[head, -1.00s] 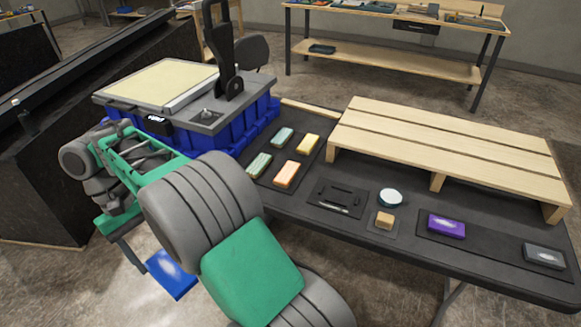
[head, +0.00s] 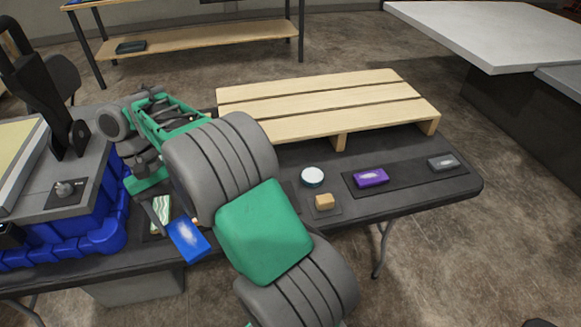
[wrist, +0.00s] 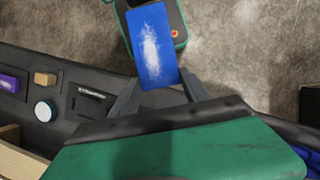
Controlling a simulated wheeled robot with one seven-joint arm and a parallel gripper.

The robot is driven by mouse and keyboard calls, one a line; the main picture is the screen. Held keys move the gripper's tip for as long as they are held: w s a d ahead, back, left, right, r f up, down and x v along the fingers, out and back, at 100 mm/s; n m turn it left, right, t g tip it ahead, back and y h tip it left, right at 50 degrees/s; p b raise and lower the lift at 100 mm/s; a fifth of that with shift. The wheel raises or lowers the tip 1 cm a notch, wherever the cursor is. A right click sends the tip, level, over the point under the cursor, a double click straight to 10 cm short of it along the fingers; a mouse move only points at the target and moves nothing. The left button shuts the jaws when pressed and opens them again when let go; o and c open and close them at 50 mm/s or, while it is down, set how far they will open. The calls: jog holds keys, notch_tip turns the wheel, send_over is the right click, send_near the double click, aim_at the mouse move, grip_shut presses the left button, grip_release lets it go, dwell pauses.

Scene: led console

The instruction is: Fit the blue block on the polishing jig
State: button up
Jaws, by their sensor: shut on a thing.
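The blue block (head: 188,240) is a flat slab with a whitish smear on its face. My gripper (wrist: 158,88) is shut on it, with a finger at each side of the block's near end in the wrist view (wrist: 152,45). In the head view the block hangs near the table's front edge, beside the blue crate. A black plate with a raised frame (wrist: 90,96) looks like the polishing jig. It lies on the table, apart from the block, left of my gripper in the wrist view. In the head view my arm hides most of it.
A round white-topped tin (head: 312,176), a tan block (head: 325,201), a purple block (head: 371,177) and a grey block (head: 443,162) are on the dark table (head: 420,200). A wooden pallet (head: 320,98) stands behind. The blue crate (head: 85,235) is at left.

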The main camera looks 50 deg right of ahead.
jog(key=s+d+f+m+t+y+p, duration=0.1)
jog(key=d+f+m+t+p, duration=0.15)
jog(key=d+m, duration=0.7)
jog(key=s+d+f+m+t+y+p, duration=0.15)
jog(key=d+f+m, duration=0.35)
jog(key=d, duration=0.8)
jog(key=d+f+m+t+y+p, duration=0.1)
jog(key=d+f+m+t+p, duration=0.15)
jog(key=d+m, duration=0.8)
jog(key=shift+n+t, duration=0.35)
jog(key=shift+n, duration=0.45)
jog(key=f+b, duration=0.3)
jog(key=b, duration=0.1)
jog(key=d+f+b, duration=0.1)
jog(key=f+b, duration=0.3)
jog(key=shift+d+b, duration=0.2)
jog(key=shift+b, duration=0.1)
jog(key=shift+f, duration=1.05)
jog(key=o, duration=1.6)
jog(key=shift+h, duration=0.25)
jog(key=v, duration=0.7)
jog(key=shift+d+r, duration=0.2)
jog(key=shift+r, duration=0.15)
